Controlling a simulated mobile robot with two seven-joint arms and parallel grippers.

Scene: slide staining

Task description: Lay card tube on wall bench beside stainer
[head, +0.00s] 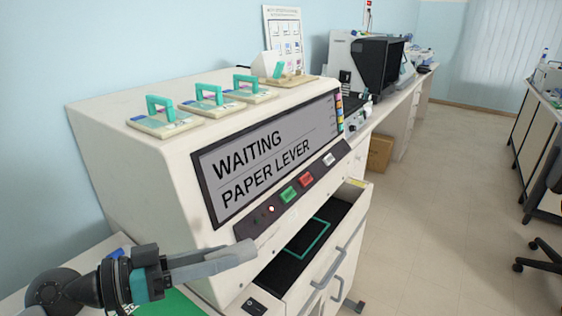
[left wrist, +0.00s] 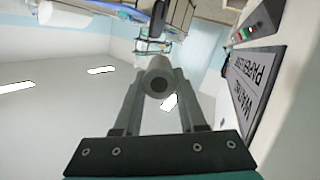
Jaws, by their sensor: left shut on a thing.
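My left gripper (head: 245,250) reaches in from the lower left, in front of the stainer's lower front corner. In the left wrist view, its fingers (left wrist: 153,98) are shut on the pale card tube (left wrist: 100,32). In the head view I cannot clearly make the tube out. The white stainer (head: 135,165) has a screen reading "WAITING PAPER LEVER". White wall bench tops show left of the stainer (head: 92,258) and beyond it at the right (head: 400,96). My right gripper is not in view.
Slide racks with teal handles (head: 163,122) stand on the stainer's top. An open drawer (head: 322,232) with a teal frame juts from its front. A green item (head: 172,303) lies below my left gripper. A cardboard box (head: 380,153) sits under the far bench.

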